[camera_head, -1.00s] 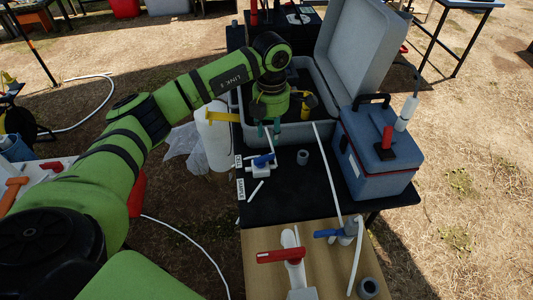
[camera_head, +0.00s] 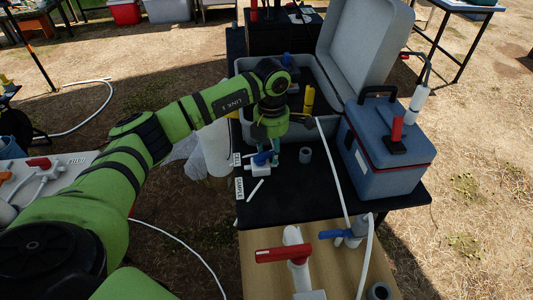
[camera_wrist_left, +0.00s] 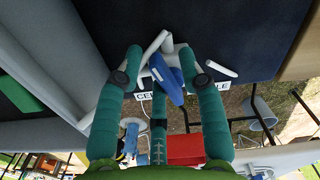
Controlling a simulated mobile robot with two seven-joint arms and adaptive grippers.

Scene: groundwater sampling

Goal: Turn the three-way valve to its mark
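The three-way valve (camera_head: 259,170) is a white fitting with a blue handle on the black table. It also shows in the left wrist view, with its blue handle (camera_wrist_left: 166,78) pointing obliquely. My left gripper (camera_head: 268,152) is right over the valve, its teal fingers reaching down. In the left wrist view the gripper (camera_wrist_left: 162,58) has its fingers apart, one on each side of the handle. Whether a finger touches the handle I cannot tell. A short white bar (camera_head: 255,189) lies beside the SAMPLE label (camera_head: 240,188). My right gripper is not in view.
An open grey case (camera_head: 326,110) stands behind the valve. A blue cooler (camera_head: 385,160) is at the right, a grey ring (camera_head: 305,155) between. Red-handled (camera_head: 283,254) and blue-handled (camera_head: 335,234) valves are on the wooden board in front. A white tube (camera_head: 330,165) runs along the table.

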